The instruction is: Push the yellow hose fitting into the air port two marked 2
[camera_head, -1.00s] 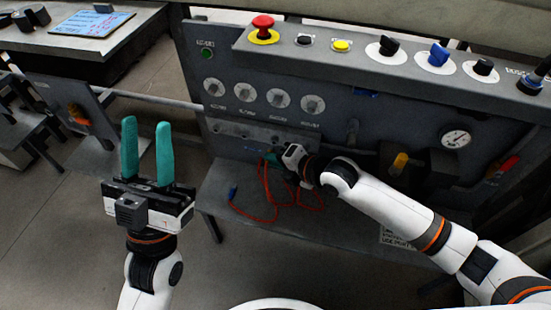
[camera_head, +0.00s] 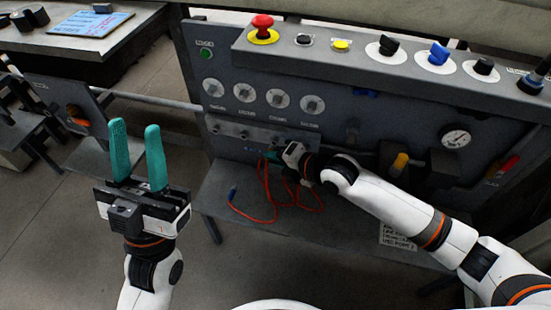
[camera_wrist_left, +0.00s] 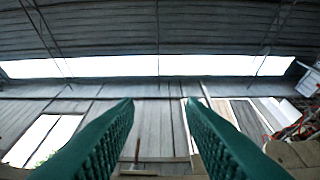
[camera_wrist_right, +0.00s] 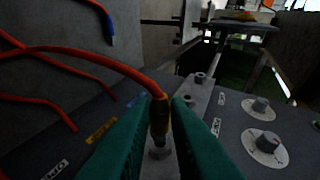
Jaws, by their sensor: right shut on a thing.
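The yellow hose fitting (camera_wrist_right: 159,114) is on the end of an orange-red hose (camera_wrist_right: 95,60). My right gripper (camera_head: 271,156) is shut on it at the front panel; its green fingers also show in the right wrist view (camera_wrist_right: 160,128). The fitting's metal tip is at or just above a round port (camera_wrist_right: 158,155) on a grey port strip (camera_wrist_right: 205,90). I cannot tell whether it is inside. More ports line the strip; their number labels are too small to read, so I cannot tell which is port two. My left gripper (camera_head: 135,130) is open and empty, fingers pointing up, away from the panel.
A blue fitting (camera_wrist_right: 110,30) hangs on another hose and shows above the shelf (camera_head: 215,180) in the head view (camera_head: 232,191). Round knobs (camera_head: 279,98) sit above the strip. Switches and a red button (camera_head: 263,22) line the top ledge.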

